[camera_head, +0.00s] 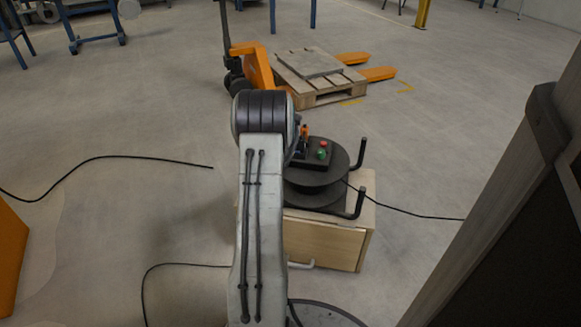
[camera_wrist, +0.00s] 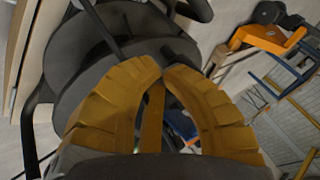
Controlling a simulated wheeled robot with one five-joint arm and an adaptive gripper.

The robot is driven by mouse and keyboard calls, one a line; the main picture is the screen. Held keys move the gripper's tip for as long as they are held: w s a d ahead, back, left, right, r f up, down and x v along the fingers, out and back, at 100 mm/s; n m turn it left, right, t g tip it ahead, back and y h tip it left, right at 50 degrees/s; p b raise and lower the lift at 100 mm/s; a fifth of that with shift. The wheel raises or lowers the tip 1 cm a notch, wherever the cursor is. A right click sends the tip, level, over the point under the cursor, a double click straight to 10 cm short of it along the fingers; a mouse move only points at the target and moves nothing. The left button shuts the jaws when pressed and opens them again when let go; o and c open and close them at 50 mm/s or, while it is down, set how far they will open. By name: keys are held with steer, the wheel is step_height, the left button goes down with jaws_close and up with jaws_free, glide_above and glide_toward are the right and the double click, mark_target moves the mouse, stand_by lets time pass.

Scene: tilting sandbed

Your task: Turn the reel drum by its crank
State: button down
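The dark reel drum (camera_head: 318,195) sits on top of a wooden cabinet in the head view. It fills the upper left of the wrist view as stacked dark discs (camera_wrist: 75,85). A thin dark rod (camera_wrist: 98,25) runs across the discs toward my fingers; I cannot tell whether it is the crank. My gripper (camera_wrist: 162,70) has yellow fingers whose tips come together in front of the drum. I see nothing clearly held between them. In the head view my arm hides most of the gripper and the drum's left side.
The wooden cabinet (camera_head: 325,240) has dark bent bars (camera_head: 358,160) at its right. A black box with red and green buttons (camera_head: 321,153) shows by the drum. An orange pallet jack (camera_head: 258,68) with a wooden pallet (camera_head: 318,95) stands behind. Black cables lie on the floor.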

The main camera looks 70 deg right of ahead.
steer(key=shift+w+d+p, duration=0.6)
steer(key=shift+w+d, duration=0.4)
steer(key=shift+d, duration=0.05)
